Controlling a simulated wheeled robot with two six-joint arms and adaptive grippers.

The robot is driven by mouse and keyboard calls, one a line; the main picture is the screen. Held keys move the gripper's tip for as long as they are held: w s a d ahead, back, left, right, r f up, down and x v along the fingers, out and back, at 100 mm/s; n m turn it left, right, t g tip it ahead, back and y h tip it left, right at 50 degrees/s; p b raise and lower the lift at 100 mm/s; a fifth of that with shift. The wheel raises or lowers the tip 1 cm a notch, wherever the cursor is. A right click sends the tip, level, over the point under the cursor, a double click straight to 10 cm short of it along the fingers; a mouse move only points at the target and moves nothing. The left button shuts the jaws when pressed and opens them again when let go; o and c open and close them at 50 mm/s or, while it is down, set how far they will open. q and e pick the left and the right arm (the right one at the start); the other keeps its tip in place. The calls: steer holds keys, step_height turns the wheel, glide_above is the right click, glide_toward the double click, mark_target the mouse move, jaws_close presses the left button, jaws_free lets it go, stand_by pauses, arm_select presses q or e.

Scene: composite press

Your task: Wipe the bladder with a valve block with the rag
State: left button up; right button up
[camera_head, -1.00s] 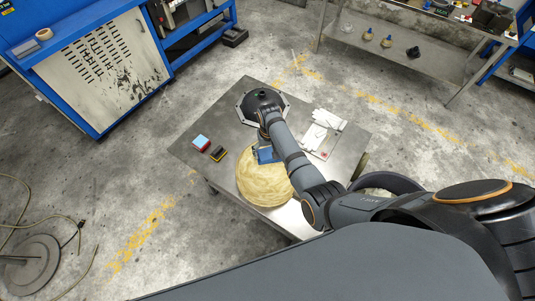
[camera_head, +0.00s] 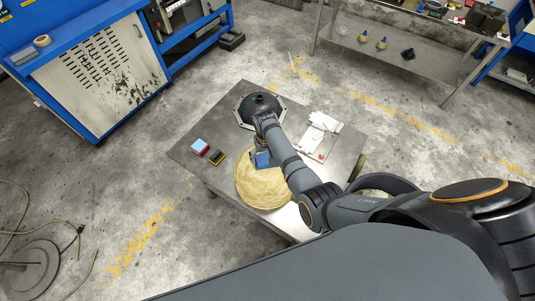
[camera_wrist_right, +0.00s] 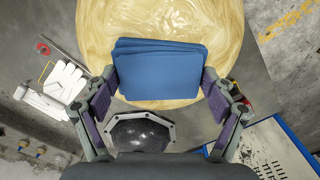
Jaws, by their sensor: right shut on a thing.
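The blue folded rag (camera_wrist_right: 158,70) is held between the two fingers of my right gripper (camera_wrist_right: 160,92), which is shut on it. In the head view the rag (camera_head: 262,160) shows over the upper part of a round yellow disc (camera_head: 262,188). The likely bladder is a black dome (camera_head: 262,104) with a small green spot on top and a pale octagonal rim, at the table's far end. In the right wrist view, the dome (camera_wrist_right: 141,133) is partly hidden behind the gripper body. Whether the rag touches the disc cannot be told. My left gripper is out of view.
The metal table (camera_head: 215,130) also holds a blue-and-red block (camera_head: 199,146), a black-and-yellow block (camera_head: 217,157) and white gloves (camera_head: 322,125). A blue machine (camera_head: 90,70) stands at the left, a metal bench (camera_head: 410,62) at the back.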

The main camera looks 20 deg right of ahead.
steer(key=shift+s+a+f, duration=0.2)
steer(key=shift+s+a, duration=0.55)
steer(key=shift+a, duration=0.05)
steer(key=shift+w+r, duration=0.15)
steer(key=shift+r, duration=3.5)
steer(key=o, duration=0.7)
steer(key=c, duration=0.7)
steer(key=shift+f, duration=0.15)
